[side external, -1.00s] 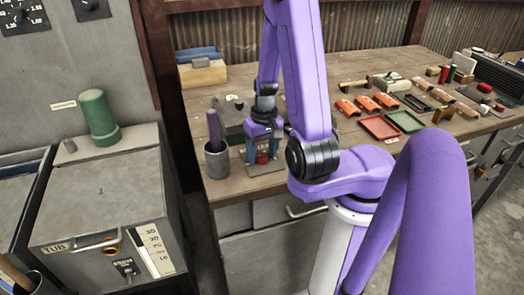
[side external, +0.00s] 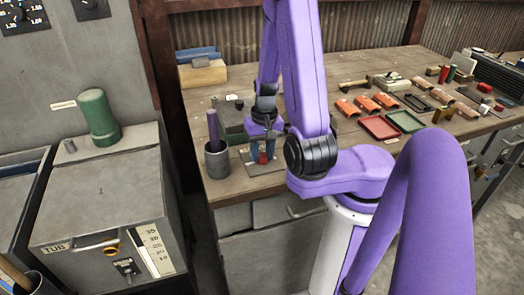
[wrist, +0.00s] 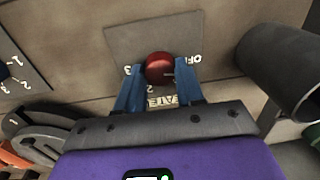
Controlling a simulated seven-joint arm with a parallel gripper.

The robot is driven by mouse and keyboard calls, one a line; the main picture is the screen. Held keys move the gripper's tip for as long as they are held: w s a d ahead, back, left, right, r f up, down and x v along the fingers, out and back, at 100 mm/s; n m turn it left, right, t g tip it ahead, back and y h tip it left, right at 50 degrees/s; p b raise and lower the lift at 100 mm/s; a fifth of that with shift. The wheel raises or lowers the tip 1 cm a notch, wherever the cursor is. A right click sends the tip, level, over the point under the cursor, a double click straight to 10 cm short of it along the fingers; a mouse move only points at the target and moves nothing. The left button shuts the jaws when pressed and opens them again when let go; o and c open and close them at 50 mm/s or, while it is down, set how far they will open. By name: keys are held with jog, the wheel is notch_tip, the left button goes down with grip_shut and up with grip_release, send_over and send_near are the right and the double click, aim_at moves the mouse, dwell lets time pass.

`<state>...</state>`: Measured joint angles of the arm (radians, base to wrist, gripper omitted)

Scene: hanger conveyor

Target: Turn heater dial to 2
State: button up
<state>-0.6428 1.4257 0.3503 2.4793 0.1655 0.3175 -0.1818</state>
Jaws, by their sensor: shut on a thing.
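The heater dial (wrist: 160,67) is a round red knob on a grey plate (wrist: 124,42) lettered OFF and HEATER, upside down in the wrist view. A short pale mark on the knob faces right, toward the OFF lettering. The knob also shows in the side view (side external: 262,158), low between the fingers. My gripper (wrist: 161,71) points down with its blue fingers on both sides of the knob, shut on it. It also shows in the side view (side external: 263,154). The fingers partly hide the plate's lettering.
A grey cup (side external: 217,162) holding a purple-handled tool stands close left of my gripper. A red tray (side external: 380,127) and a green tray (side external: 405,121) lie to the right on the wooden bench (side external: 330,72). A numbered plate (wrist: 17,62) shows in the wrist view.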

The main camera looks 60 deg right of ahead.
aim_at(263, 157)
jog(key=m, duration=1)
jog(key=shift+m, duration=0.4)
jog(key=m, duration=0.5)
jog(key=shift+h, duration=0.4)
jog(key=m, duration=0.5)
jog(key=shift+a+m, duration=0.1)
jog(key=shift+m, duration=0.3)
jog(key=o, duration=1)
jog(key=shift+s, duration=0.1)
jog(key=shift+o, duration=0.2)
jog(key=shift+r, duration=0.1)
notch_tip(263, 157, up, 17)
jog(key=shift+s+a, duration=0.2)
jog(key=shift+a, duration=0.2)
